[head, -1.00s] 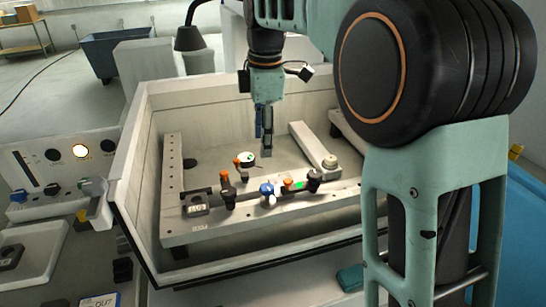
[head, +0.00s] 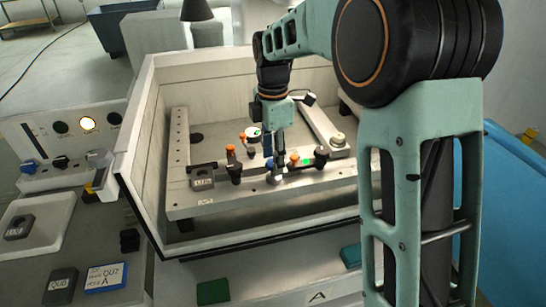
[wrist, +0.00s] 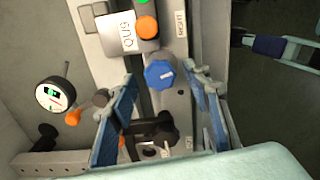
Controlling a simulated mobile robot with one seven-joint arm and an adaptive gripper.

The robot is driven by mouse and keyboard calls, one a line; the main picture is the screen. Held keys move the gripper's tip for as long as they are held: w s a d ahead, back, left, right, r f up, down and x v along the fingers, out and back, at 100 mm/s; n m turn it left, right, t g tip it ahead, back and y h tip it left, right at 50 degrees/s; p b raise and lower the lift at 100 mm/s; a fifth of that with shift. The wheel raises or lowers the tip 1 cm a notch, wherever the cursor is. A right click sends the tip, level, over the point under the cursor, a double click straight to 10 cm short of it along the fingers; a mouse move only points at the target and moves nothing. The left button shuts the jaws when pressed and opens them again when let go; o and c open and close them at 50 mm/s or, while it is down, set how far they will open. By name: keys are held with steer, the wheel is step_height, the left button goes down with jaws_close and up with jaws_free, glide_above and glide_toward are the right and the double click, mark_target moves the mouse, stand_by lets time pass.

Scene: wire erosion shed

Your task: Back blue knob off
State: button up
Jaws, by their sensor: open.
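The blue knob (wrist: 160,73) has a white pointer line and sits on the clamp rail in the wrist view. In the head view the knob (head: 273,178) is partly hidden by my gripper (head: 276,158). My open gripper (wrist: 161,84) has one blue-padded finger on each side of the knob in the wrist view, with visible gaps between fingers and knob. I cannot tell how far above the knob the fingertips are. Nothing is held.
An orange-tipped part (wrist: 147,27) stands close beyond the knob, and a black clamp handle (wrist: 150,135) lies between the fingers on the near side. A round dial gauge (wrist: 55,94) is at the left. The tank's walls (head: 140,130) surround the rail.

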steer(key=shift+f, duration=0.1)
steer(key=shift+c, duration=0.7)
steer(key=c, duration=1)
steer(key=shift+m, duration=0.3)
steer(key=m+p, duration=0.1)
steer(key=m, duration=0.3)
steer(key=m+p, duration=0.1)
steer(key=m, duration=0.4)
steer(key=shift+m, duration=0.4)
steer(key=m, duration=0.5)
steer(key=shift+m+p, duration=0.3)
steer(key=shift+m, duration=2.1)
